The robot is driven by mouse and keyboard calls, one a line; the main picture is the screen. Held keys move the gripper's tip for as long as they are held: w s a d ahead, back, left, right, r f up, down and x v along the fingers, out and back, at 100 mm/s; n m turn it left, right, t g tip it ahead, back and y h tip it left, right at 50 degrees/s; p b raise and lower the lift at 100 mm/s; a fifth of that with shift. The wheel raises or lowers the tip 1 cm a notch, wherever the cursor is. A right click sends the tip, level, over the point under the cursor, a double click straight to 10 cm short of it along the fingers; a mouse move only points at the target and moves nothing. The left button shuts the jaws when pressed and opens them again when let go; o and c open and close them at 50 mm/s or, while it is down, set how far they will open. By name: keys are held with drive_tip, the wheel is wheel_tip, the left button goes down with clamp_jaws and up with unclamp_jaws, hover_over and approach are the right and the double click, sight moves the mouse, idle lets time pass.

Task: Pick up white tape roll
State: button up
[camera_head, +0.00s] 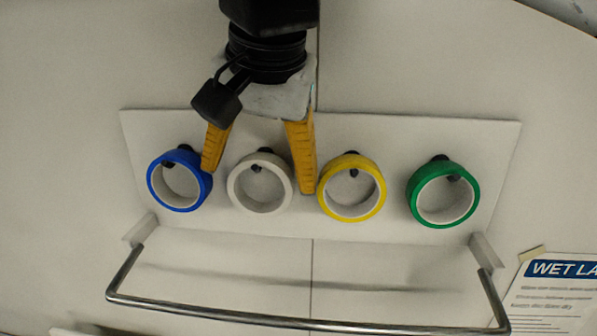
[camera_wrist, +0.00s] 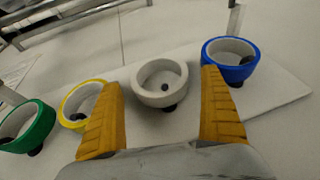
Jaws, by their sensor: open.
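The white tape roll (camera_head: 238,194) hangs on a dark peg on a white board, second from the left in the head view. It also shows in the wrist view (camera_wrist: 160,98), between and beyond my fingers. My gripper (camera_head: 256,180) is open, with one yellow finger on each side of the white roll. The left finger overlaps the edge of the blue roll in the head view, and the right finger is close to the yellow roll. I cannot tell whether the fingers touch any roll.
A blue roll (camera_head: 152,182) hangs left of the white one. A yellow roll (camera_head: 352,216) and a green roll (camera_head: 446,222) hang to its right. The white board (camera_head: 300,225) carries them. A metal bar (camera_head: 300,322) runs below. A printed sign (camera_head: 556,298) is at lower right.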

sight(259, 205)
drive_tip(key=p+x, duration=0.1)
drive_tip(key=x, duration=0.3)
drive_tip(key=shift+w+f, duration=0.15)
drive_tip(key=shift+f, duration=0.25)
drive_tip(key=c, duration=1)
